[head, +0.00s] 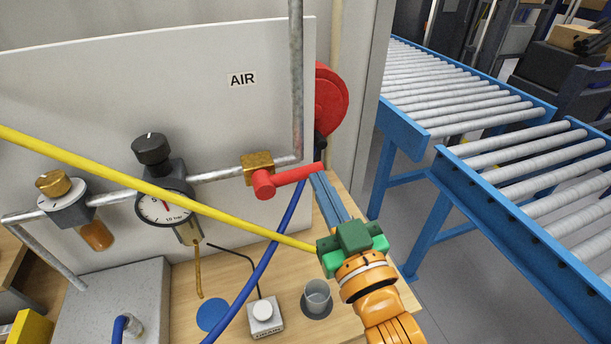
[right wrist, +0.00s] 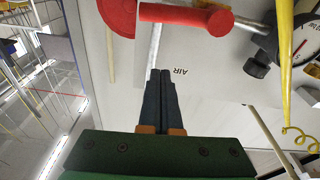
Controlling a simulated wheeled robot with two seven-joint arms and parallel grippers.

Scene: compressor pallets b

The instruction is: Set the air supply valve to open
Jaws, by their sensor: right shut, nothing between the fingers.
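The air supply valve has a brass body (head: 257,164) on the grey pipe below the AIR label (head: 242,79). Its red lever (head: 292,176) points right, roughly along the horizontal pipe. The lever also shows at the top of the right wrist view (right wrist: 185,16). My right gripper (head: 317,176) has its fingers together and empty, with the tips close to the lever's free end in the head view. In the right wrist view its shut fingers (right wrist: 160,74) appear below the lever; I cannot tell whether they touch it. My left gripper is not in view.
A yellow hose (head: 110,165) crosses in front of the panel (head: 90,80). A cup (head: 317,296) stands on the bench below. Roller conveyors (head: 450,90) are at right.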

